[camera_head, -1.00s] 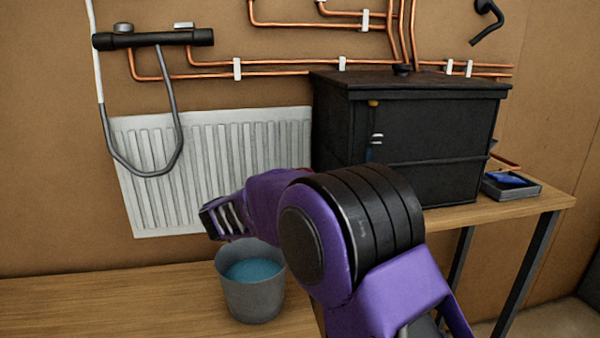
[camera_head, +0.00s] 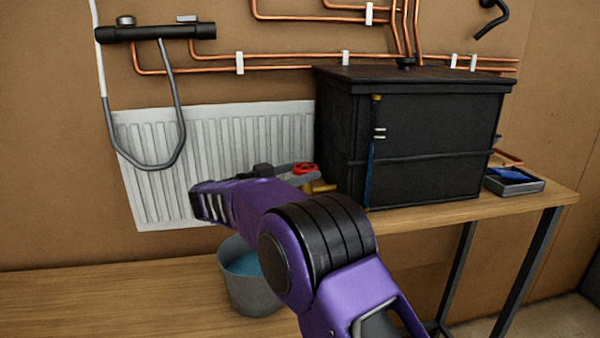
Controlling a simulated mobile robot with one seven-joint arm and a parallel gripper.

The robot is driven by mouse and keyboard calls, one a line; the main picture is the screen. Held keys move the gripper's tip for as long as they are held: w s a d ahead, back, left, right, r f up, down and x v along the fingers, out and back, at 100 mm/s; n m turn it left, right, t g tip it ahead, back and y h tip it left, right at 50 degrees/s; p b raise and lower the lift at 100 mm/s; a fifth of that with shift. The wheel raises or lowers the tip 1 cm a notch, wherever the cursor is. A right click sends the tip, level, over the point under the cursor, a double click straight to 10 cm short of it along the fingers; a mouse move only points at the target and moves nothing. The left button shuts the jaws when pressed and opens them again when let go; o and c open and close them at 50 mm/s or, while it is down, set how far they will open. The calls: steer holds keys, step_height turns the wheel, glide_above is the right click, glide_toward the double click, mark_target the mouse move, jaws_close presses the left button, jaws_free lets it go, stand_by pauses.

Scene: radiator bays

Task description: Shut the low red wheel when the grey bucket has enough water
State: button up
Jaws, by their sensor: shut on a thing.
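The low red wheel (camera_head: 305,168) sits on a brass tap (camera_head: 325,188) at the lower left of the black tank. My gripper (camera_head: 300,174) reaches it from the left, with its grey fingers shut on the wheel. The grey bucket (camera_head: 252,297) stands below on the wooden bench, left of the tank. Blue water shows inside it, below the rim. My purple arm hides the bucket's right side and part of the water. No stream from the tap is visible; my arm covers the space beneath it.
The black tank (camera_head: 440,135) stands on a wooden shelf (camera_head: 440,216) and has a sight tube (camera_head: 371,165) with blue in its lower part. A white radiator (camera_head: 160,180) and copper pipes (camera_head: 290,65) are on the wall. A small tray (camera_head: 515,185) lies right of the tank.

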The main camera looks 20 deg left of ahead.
steer(key=o, duration=1.1)
steer(key=shift+r, duration=0.15)
steer(key=v, duration=1.7)
steer(key=shift+s+a, duration=0.1)
steer(key=shift+s, duration=0.05)
